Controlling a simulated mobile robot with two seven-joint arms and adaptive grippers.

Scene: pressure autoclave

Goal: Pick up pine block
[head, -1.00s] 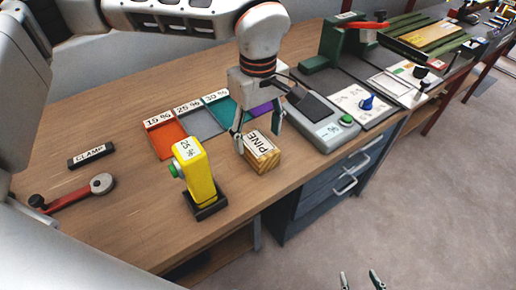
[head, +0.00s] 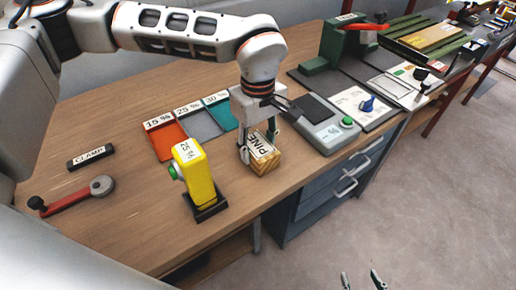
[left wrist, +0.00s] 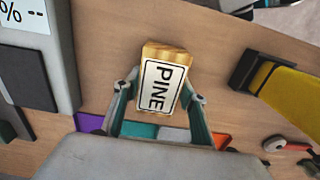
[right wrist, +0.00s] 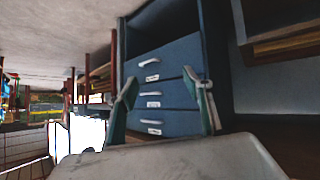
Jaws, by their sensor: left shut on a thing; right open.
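The pine block (head: 264,160) is a small wooden block with a white label reading PINE. It is at the front part of the wooden bench in the head view and also shows in the left wrist view (left wrist: 164,83). My left gripper (head: 259,150) is over it from above, with one finger on each side, shut on it. In the left wrist view the fingers (left wrist: 158,100) flank the block's sides. Whether its underside touches the bench is hard to tell. My right gripper (head: 360,281) is open and empty, low beyond the bench front; its fingers also show in the right wrist view (right wrist: 165,92).
A yellow meter (head: 196,175) on a black base stands just left of the block. A grey scale (head: 325,128) is to the right. Coloured squares, orange (head: 166,140), grey and teal, lie behind. A red crank (head: 78,195) and CLAMP label (head: 90,157) lie at left.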

